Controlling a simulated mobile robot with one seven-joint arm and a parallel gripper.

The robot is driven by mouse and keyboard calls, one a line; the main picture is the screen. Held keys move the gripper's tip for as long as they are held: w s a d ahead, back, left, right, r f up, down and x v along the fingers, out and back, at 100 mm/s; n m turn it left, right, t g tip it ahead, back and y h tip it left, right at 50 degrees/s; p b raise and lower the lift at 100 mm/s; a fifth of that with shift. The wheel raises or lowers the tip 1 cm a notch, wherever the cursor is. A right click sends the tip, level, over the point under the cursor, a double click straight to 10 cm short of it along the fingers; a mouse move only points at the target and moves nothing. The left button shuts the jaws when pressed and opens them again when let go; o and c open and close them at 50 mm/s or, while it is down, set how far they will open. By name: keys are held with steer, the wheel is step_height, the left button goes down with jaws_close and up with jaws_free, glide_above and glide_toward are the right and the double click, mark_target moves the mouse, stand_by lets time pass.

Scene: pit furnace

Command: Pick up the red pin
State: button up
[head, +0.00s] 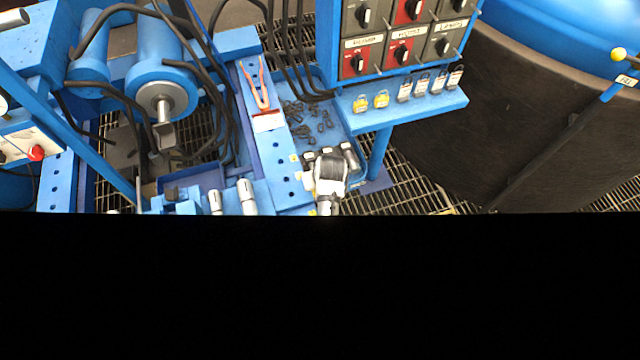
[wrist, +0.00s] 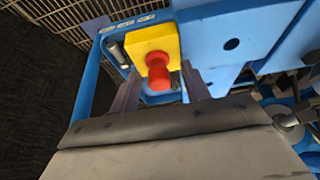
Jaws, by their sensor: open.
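The red pin (wrist: 158,72) shows in the wrist view, with a round head and a narrower neck. It stands at a yellow square block (wrist: 138,44) on a blue surface. My gripper (wrist: 161,76) is open, with one finger on each side of the pin; I cannot tell whether either finger touches it. In the head view my gripper (head: 329,168) is over the front end of the blue bench, and I cannot make out the pin or the yellow block there.
A blue tray (head: 338,125) holds several dark small parts. A blue shelf (head: 385,118) with several padlocks sits under a switch panel (head: 405,40) to the right. Orange-handled tongs (head: 258,92) lie on the perforated blue beam. A large dark drum (head: 520,120) stands further right.

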jaws_close()
stand_by(0.3)
step_height(320, 180, up, 20)
steer(key=b, duration=0.1)
steer(key=shift+b, duration=0.4)
